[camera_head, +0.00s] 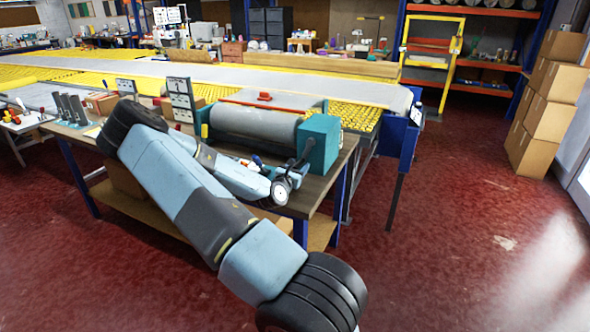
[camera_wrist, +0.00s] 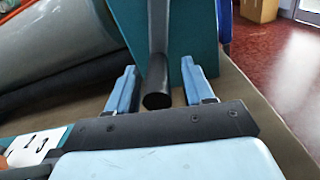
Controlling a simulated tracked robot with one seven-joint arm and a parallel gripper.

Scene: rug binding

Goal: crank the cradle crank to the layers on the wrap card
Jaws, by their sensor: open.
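The cradle (camera_head: 255,124) stands on the workbench in the head view, a grey roll between teal end blocks (camera_head: 318,146). The crank arm (camera_wrist: 158,28) shows in the wrist view in front of the teal end block (camera_wrist: 195,36), with its dark round handle (camera_wrist: 157,82) at the lower end. My gripper (camera_wrist: 160,84) is open, with one blue finger on each side of the handle and visible gaps to it. In the head view my gripper (camera_head: 287,178) is by the cradle's right end. A white card with dark marks (camera_head: 181,98) stands behind my arm; I cannot read it.
The workbench (camera_head: 340,166) has a free strip along its right edge. Small tools lie near the cradle's front. A large yellow-and-grey table (camera_head: 150,72) stands behind. Cardboard boxes (camera_head: 550,105) are stacked at the right. The red floor (camera_head: 450,230) on the right is clear.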

